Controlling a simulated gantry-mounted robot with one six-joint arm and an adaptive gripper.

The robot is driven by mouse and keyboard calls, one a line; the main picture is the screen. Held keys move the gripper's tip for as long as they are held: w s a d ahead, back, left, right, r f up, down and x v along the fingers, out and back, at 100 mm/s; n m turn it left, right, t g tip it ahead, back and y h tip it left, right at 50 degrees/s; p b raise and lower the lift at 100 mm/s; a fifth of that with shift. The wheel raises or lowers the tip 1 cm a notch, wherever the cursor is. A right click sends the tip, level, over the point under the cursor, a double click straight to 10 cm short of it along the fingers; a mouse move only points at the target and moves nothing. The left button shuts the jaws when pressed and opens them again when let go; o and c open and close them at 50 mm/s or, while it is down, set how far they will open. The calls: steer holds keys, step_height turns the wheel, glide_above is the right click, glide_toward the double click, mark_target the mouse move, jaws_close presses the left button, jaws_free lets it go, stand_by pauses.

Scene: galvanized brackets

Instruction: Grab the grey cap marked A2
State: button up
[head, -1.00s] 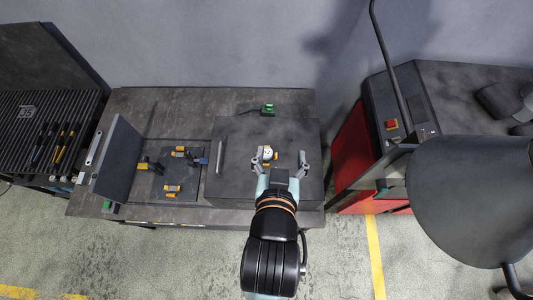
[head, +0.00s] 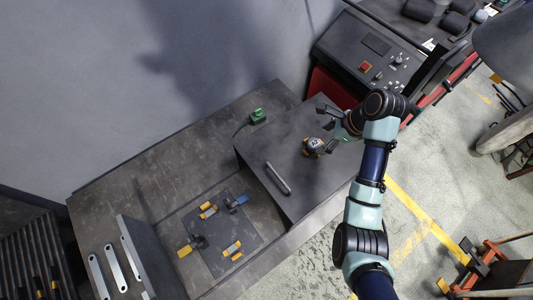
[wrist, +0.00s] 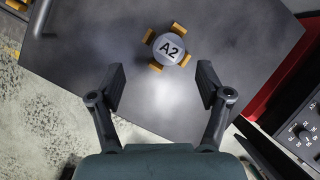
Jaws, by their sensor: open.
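The grey cap marked A2 (wrist: 168,48) is round and sits on the dark tabletop (wrist: 110,25), with several orange blocks around its edge. In the head view the cap (head: 314,143) shows near the right part of the raised dark surface. My gripper (wrist: 160,85) is open and empty in the wrist view. Its two fingers are spread wide, and the cap lies beyond the fingertips, roughly centred between them. In the head view my gripper (head: 331,128) is at the right of the cap. I cannot tell its height above the table.
A grey bar handle (head: 278,178) lies left of the cap. A green connector (head: 258,116) stands at the back. A plate with orange clamps (head: 222,238) is lower left. A control panel (head: 372,55) stands close behind my arm. The tabletop around the cap is mostly clear.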

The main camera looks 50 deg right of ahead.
steer(key=shift+s+d+f, duration=0.2)
steer(key=shift+d+f, duration=0.1)
steer(key=shift+d, duration=0.05)
steer(key=shift+w+f, duration=0.15)
steer(key=shift+f, duration=0.4)
steer(key=x, duration=0.6)
steer(key=shift+w+d, duration=0.15)
steer(key=shift+d, duration=0.2)
steer(key=c, duration=1.3)
steer(key=shift+r, duration=0.1)
steer(key=shift+r, duration=0.1)
step_height(320, 180, up, 10)
steer(key=p, duration=0.1)
step_height(320, 180, up, 10)
steer(key=p, duration=0.9)
glide_above(316, 143)
